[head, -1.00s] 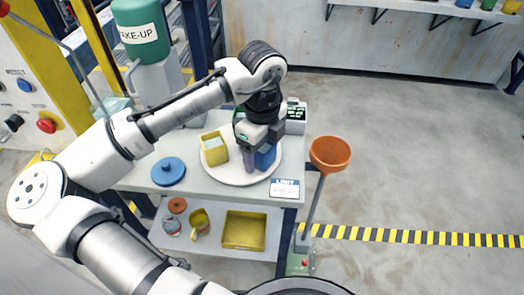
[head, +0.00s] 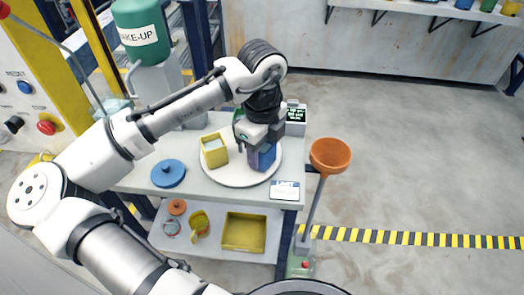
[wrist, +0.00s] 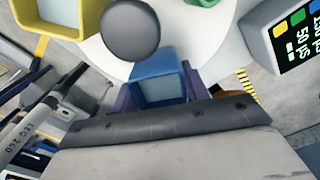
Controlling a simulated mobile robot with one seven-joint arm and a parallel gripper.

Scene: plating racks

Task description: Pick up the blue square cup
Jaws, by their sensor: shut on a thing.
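The blue square cup (head: 266,160) stands on a round white plate (head: 236,181) on the upper shelf of a grey rack. In the wrist view the blue cup (wrist: 158,72) shows its square rim and a pale blue-grey inside. My gripper (head: 261,163) reaches down from above and is shut on the cup. In the wrist view its purple fingers lie on the left and right sides of the cup. I cannot tell any gap between cup and plate.
A yellow square cup (head: 213,156) stands on the plate to the left, a green thing (head: 238,116) behind. A blue lid (head: 168,173) lies left of the plate. A display box (head: 296,115) stands behind right. An orange funnel (head: 330,155) rises beside the rack.

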